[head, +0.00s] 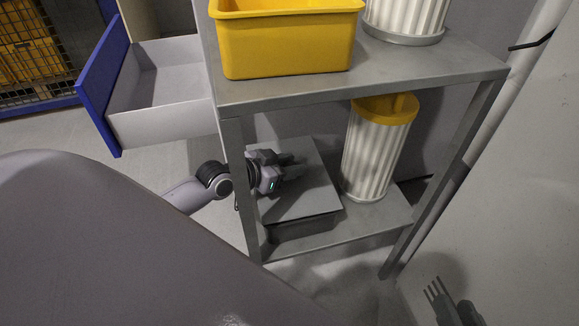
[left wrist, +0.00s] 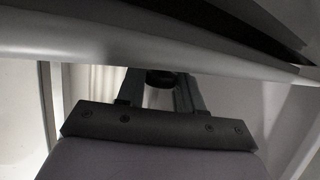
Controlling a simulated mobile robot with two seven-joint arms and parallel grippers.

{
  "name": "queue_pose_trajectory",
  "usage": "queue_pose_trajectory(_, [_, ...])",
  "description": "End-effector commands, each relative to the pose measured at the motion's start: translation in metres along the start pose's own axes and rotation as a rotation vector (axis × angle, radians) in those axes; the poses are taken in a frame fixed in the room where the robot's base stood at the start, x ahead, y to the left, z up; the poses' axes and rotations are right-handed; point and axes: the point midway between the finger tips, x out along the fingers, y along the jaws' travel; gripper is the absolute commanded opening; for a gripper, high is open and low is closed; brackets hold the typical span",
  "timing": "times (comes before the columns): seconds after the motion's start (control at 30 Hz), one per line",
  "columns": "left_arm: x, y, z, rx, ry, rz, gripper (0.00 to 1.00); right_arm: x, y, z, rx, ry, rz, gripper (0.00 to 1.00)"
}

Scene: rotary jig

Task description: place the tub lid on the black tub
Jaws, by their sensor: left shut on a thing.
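The grey, flat, square tub lid (head: 306,199) is over the dark tub (head: 305,229) on the lower shelf of a metal rack. From this angle I cannot tell whether the lid rests fully on the rim. My left gripper (head: 292,170) reaches in past the rack's front left post and is shut at the lid's top. In the left wrist view a dark round knob (left wrist: 160,79) sits between the fingers of the left gripper (left wrist: 159,88). My right gripper (head: 439,291) is at the lower right, away from the rack; its jaw opening is unclear.
A white ribbed bin with a yellow top (head: 371,155) stands right of the tub. The upper shelf (head: 400,75) overhangs the lid and holds a yellow crate (head: 290,45) and another ribbed bin (head: 405,17). An open blue-fronted drawer (head: 103,82) is at left.

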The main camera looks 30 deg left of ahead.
Motion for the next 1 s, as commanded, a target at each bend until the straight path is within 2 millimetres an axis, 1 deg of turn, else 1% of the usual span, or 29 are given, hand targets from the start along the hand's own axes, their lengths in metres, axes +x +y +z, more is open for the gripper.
queue_pose_trajectory(0.07, [0.0, 0.0, -0.001, 0.0, 0.002, 0.0, 0.02, 0.0, 0.0, 0.0, 0.0, 0.0, 0.0, 0.35])
queue_pose_trajectory(0.47, [0.005, 0.0, 0.01, 0.001, 0.002, 0.0, 0.02, -0.001, 0.003, 0.001, -0.023, 0.014, 0.012, 0.35])
queue_pose_trajectory(0.5, [0.004, 0.0, 0.01, 0.001, 0.001, 0.0, 0.42, -0.002, 0.003, 0.001, -0.025, 0.014, 0.012, 0.35])
queue_pose_trajectory(0.57, [0.004, 0.0, 0.01, 0.001, 0.001, 0.0, 0.62, -0.002, 0.003, 0.001, -0.025, 0.014, 0.012, 0.35])
queue_pose_trajectory(0.87, [0.004, 0.0, 0.009, 0.001, 0.001, 0.0, 0.62, -0.002, 0.003, 0.0, -0.024, 0.014, 0.012, 0.35])
queue_pose_trajectory(1.0, [-0.001, 0.0, -0.003, 0.0, 0.002, -0.001, 0.62, -0.004, -0.001, -0.004, -0.011, 0.007, 0.004, 0.35])
